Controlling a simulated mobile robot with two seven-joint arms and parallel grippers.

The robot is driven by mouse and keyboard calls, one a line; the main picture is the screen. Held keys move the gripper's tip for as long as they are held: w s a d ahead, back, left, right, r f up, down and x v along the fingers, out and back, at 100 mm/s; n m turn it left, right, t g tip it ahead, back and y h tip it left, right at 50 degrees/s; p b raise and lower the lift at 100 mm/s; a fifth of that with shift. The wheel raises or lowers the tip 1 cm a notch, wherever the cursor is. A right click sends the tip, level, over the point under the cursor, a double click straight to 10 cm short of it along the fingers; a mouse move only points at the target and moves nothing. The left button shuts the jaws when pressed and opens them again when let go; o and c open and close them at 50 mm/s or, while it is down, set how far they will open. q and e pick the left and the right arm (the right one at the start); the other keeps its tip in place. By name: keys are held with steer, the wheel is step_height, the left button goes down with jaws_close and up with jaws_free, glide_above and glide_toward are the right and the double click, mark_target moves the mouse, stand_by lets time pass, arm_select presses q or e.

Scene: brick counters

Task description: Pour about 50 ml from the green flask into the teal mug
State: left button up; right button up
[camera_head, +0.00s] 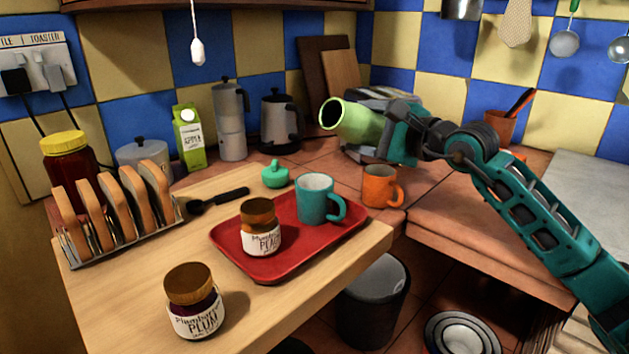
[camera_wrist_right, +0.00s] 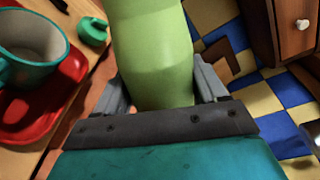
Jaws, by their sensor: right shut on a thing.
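The green flask (camera_head: 358,122) is held in the air by my right gripper (camera_head: 390,135), tilted with its open mouth towards the left. In the right wrist view the flask (camera_wrist_right: 153,55) sits between the two fingers of the gripper (camera_wrist_right: 165,95). The teal mug (camera_head: 314,200) stands upright on the red tray (camera_head: 285,268), below and left of the flask's mouth. The mug (camera_wrist_right: 30,50) also shows at the left of the right wrist view. No stream of liquid is visible, and the flask's contents are hidden. My left gripper is not in view.
An orange mug (camera_head: 379,188) stands right of the tray. A jar (camera_head: 261,228) stands on the tray, and a plum jar (camera_head: 194,300) in front of it. A green lid (camera_head: 274,175) lies behind the tray. A toast rack (camera_head: 125,215) and a juice carton (camera_head: 188,140) are at the left.

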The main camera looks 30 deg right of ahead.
mark_target(367, 109)
steer(key=shift+r, duration=0.15)
steer(key=shift+r+p, duration=0.35)
steer(key=shift+r, duration=0.15)
steer(key=r+m+p, duration=0.1)
steer(key=a+r+m+p, duration=0.1)
steer(key=r+m, duration=0.1)
steer(key=shift+s+r+y+p, duration=0.1)
steer(key=shift+r+y+p, duration=0.2)
steer(key=shift+y+p, duration=0.1)
steer(key=shift+a+r+m, duration=0.15)
steer(key=shift+r+m, duration=0.2)
steer(key=shift+m, duration=0.45)
steer(key=m, duration=0.1)
steer(key=m+p, duration=0.1)
steer(key=shift+d+r+m+t, duration=0.3)
steer(key=shift+d+r, duration=0.1)
steer(key=m, duration=0.1)
steer(key=m+p, duration=0.1)
steer(key=shift+d+r+m+y, duration=0.1)
steer(key=shift+d+m+y, duration=0.1)
steer(key=shift+m+y, duration=0.15)
steer(key=shift+d+f+m+p, duration=0.1)
steer(key=shift+f+m+p, duration=0.1)
steer(key=shift+m+p, duration=0.4)
steer(key=shift+f+m, duration=0.1)
steer(key=shift+m, duration=0.25)
